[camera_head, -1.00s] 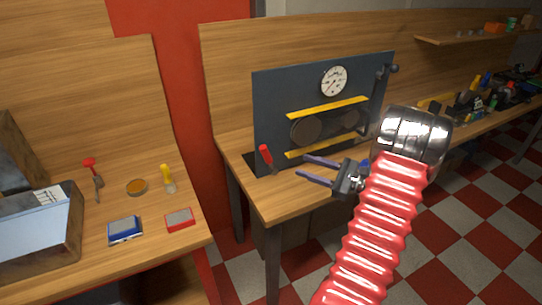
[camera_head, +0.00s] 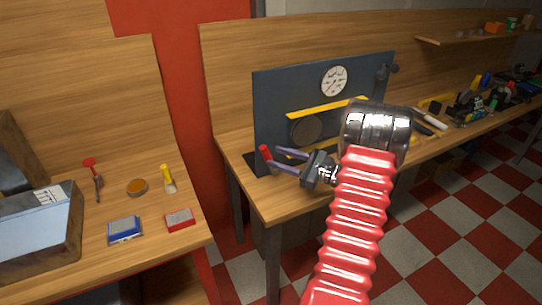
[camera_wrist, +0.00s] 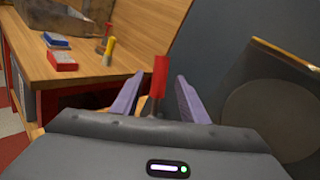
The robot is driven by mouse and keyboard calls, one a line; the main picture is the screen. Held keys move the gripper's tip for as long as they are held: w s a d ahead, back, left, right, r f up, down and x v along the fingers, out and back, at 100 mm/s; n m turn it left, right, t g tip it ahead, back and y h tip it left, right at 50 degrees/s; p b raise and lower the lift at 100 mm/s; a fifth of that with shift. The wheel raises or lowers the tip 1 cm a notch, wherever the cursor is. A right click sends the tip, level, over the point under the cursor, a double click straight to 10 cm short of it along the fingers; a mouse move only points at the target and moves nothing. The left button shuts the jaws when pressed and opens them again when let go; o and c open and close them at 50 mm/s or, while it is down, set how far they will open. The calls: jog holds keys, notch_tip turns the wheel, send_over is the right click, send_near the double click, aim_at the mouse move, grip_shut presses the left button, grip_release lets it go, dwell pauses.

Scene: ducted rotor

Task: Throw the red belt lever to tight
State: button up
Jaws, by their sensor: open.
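The red belt lever (camera_head: 266,154) stands at the left front of the dark blue panel (camera_head: 271,98), its red handle upright with a slight tilt to the left. My gripper (camera_head: 275,158) is open, with its two purple fingers reaching left to the lever. In the wrist view, the red lever handle (camera_wrist: 158,77) stands between the two fingertips (camera_wrist: 157,90), with a gap visible on both sides. The lever's lower end is hidden behind my gripper body in the wrist view.
The panel carries a round gauge (camera_head: 334,81), a yellow guard bar (camera_head: 328,109) and dark pulleys (camera_head: 306,130). A crank handle (camera_head: 386,71) is at its right edge. The left bench (camera_head: 152,245) holds a red box (camera_head: 180,219) and a blue box (camera_head: 124,229). Tools crowd the right bench.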

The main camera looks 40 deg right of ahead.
aim_at(269, 154)
jog(key=shift+x, duration=1.8)
jog(key=shift+c, duration=0.4)
grip_shut()
